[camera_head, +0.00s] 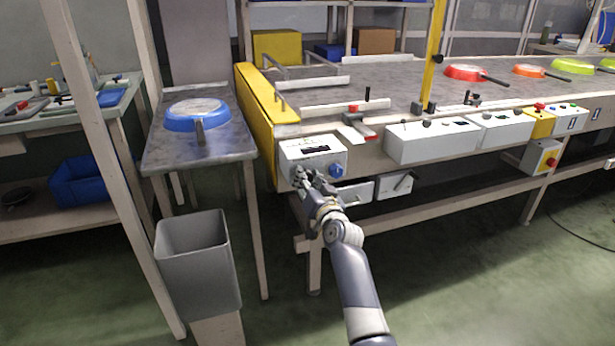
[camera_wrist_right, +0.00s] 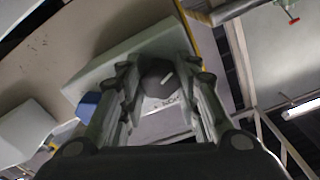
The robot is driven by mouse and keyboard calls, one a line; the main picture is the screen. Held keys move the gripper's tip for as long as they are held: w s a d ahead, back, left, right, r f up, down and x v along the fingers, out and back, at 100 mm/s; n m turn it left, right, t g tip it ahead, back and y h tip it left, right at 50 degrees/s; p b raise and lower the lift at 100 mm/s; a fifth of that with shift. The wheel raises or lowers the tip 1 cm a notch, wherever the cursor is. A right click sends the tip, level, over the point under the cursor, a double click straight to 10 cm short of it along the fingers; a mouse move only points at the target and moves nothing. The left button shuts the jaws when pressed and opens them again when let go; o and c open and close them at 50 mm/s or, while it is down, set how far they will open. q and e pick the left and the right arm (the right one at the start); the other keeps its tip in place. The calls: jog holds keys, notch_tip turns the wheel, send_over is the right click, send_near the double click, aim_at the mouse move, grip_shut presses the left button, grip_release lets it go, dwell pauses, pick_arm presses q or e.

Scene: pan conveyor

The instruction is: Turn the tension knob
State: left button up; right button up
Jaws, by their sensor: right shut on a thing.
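A white control box (camera_head: 313,148) is fixed at the near left end of the conveyor, with a dark display on its sloped face and a blue knob (camera_head: 336,170) at its right. My right gripper (camera_head: 303,176) is at the left part of the box front. In the right wrist view its two fingers (camera_wrist_right: 160,85) are closed around a dark round knob (camera_wrist_right: 157,76) with a white mark on it. The blue knob (camera_wrist_right: 88,106) shows to the left, outside the fingers. The dark knob is hidden by the gripper in the head view. My left gripper is not in view.
A blue pan (camera_head: 197,115) lies on the side table at left, above a grey bin (camera_head: 198,262). A yellow guard (camera_head: 262,95) stands beside the box. More white boxes (camera_head: 432,140) line the conveyor front. Red, orange and green pans are farther along the belt.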

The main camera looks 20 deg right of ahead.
jog(key=shift+m, duration=0.6)
jog(key=shift+p, duration=0.3)
jog(key=o, duration=1.1)
jog(key=shift+c, duration=0.2)
jog(key=shift+s, duration=0.1)
jog(key=s, duration=1.2)
jog(key=shift+d, duration=0.2)
jog(key=shift+w, duration=0.1)
